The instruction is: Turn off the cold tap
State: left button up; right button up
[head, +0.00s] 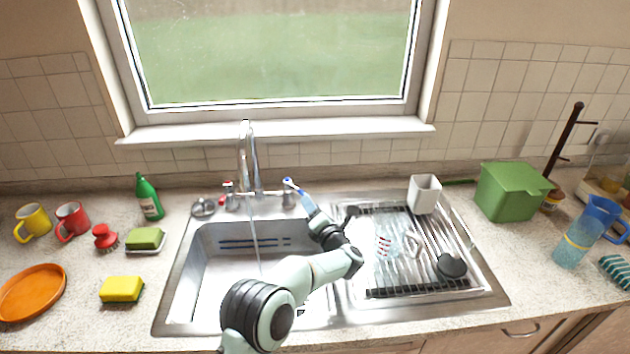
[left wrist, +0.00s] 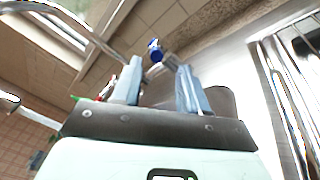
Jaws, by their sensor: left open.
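The cold tap (head: 289,199), with a blue marking on its handle, stands at the right of the chrome faucet (head: 247,150) behind the sink. A thin stream of water (head: 255,238) falls from the spout into the left basin. My left gripper (head: 300,190) reaches up to the cold tap from the front right. In the left wrist view its two pale blue fingers (left wrist: 158,82) are apart, with the blue-capped tap handle (left wrist: 155,50) just beyond and roughly between the tips. I cannot tell whether they touch. The hot tap (head: 229,194), marked red, stands at the left.
The sink basin (head: 205,275) lies below my arm. The drainer at the right holds a dish rack (head: 450,245) with utensils and a white cup (head: 424,193). A green bottle (head: 149,197) stands left of the sink. The window sill (head: 280,133) is behind the faucet.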

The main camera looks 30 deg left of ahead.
aim_at(302, 191)
pick_arm(q)
jog(key=p+x, duration=0.1)
jog(key=x, duration=0.1)
jog(key=p+x, duration=0.1)
jog(key=x, duration=0.1)
jog(key=p+x, duration=0.1)
jog(key=x, duration=0.1)
jog(key=shift+w+a+r, duration=0.1)
jog(key=shift+a+r, duration=0.25)
jog(key=shift+a, duration=0.05)
jog(key=shift+w+a+f, duration=0.15)
jog(key=shift+w+a, duration=0.05)
pick_arm(e)
jog(key=r, duration=0.1)
jog(key=w+r, duration=0.1)
jog(key=r, duration=0.1)
jog(key=w+r, duration=0.1)
jog(key=shift+w+r, duration=0.15)
pick_arm(q)
jog(key=shift+s, duration=0.1)
grip_shut()
